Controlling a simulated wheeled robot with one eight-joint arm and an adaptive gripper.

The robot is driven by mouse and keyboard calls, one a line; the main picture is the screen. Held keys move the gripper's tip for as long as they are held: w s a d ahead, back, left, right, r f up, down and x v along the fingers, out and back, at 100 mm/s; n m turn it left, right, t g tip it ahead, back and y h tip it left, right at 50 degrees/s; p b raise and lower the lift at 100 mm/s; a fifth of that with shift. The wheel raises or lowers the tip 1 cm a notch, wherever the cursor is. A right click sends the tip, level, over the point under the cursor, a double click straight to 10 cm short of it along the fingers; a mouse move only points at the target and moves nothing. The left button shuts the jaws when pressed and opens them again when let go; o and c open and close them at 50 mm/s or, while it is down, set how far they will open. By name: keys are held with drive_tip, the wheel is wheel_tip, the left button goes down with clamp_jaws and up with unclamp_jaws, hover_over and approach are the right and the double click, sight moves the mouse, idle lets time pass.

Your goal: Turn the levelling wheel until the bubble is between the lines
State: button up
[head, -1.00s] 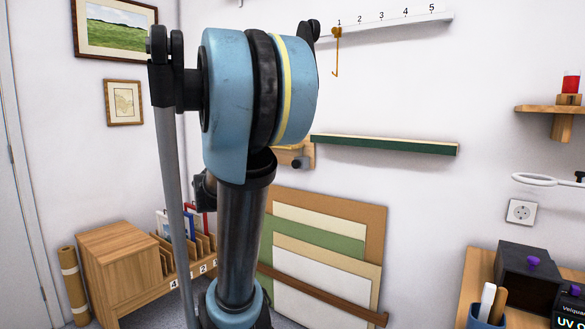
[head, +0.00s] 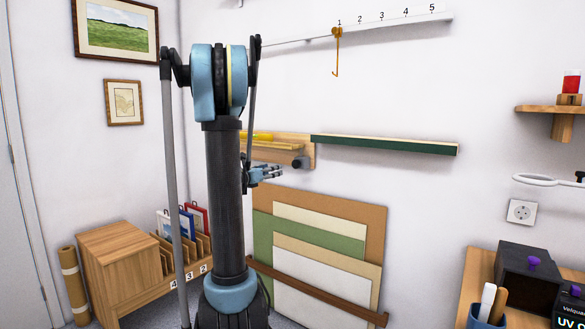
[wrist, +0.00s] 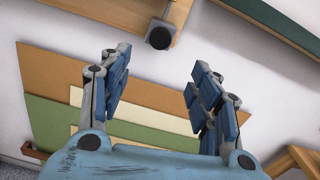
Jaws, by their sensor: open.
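The levelling wheel (head: 299,163) is a small dark knob on the front of a wooden wall shelf (head: 302,147). It shows at the top middle of the wrist view (wrist: 160,36). A yellow tube (head: 262,136) lies along the top of the shelf, partly hidden by my arm; no bubble or lines can be made out. My gripper (head: 277,171) is open and empty, just below and left of the wheel in the head view. In the wrist view its blue fingers (wrist: 160,66) are spread apart, with the wheel beyond and between them, not touched.
A long green-fronted ledge (head: 385,145) adjoins the shelf on the right. Boards (head: 325,225) lean on the wall below behind a wooden rail (head: 330,300). An orange hook (head: 337,50) hangs from a numbered rail above. The wall between is bare.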

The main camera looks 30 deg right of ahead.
sight(295, 164)
drive_tip(key=x, duration=1.7)
drive_tip(key=c, duration=1)
